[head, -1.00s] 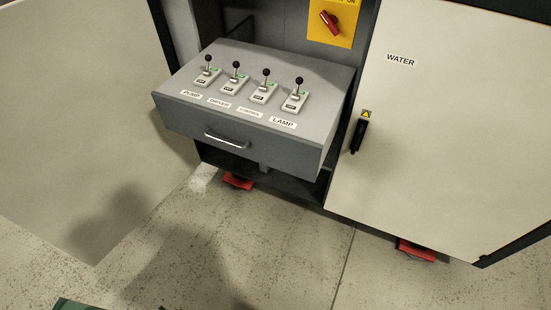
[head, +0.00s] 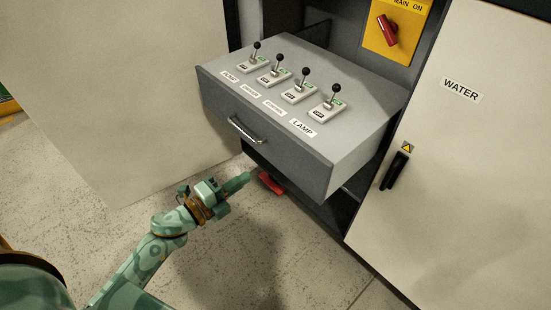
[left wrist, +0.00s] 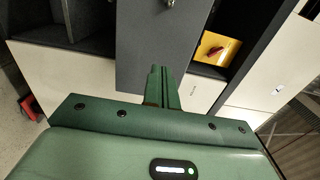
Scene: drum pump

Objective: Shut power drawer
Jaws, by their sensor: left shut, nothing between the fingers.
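The grey power drawer (head: 255,128) stands pulled out of its cabinet in the head view. Its top carries several black-knobbed levers with labels, and a metal handle (head: 246,130) is on its front. My left gripper (head: 245,178) is shut and empty, below and in front of the drawer front, apart from the handle in the picture. In the left wrist view the shut fingers (left wrist: 160,85) point toward the drawer front (left wrist: 150,45), with part of the handle (left wrist: 170,3) at the top edge. Whether they touch the drawer cannot be told. My right gripper is not in view.
A WATER door (head: 450,160) with a black latch (head: 395,170) is to the right of the drawer. A yellow panel with a red switch (head: 388,30) is above. An open pale door panel (head: 120,90) is to the left. A red foot (head: 271,184) is below; the floor in front is clear.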

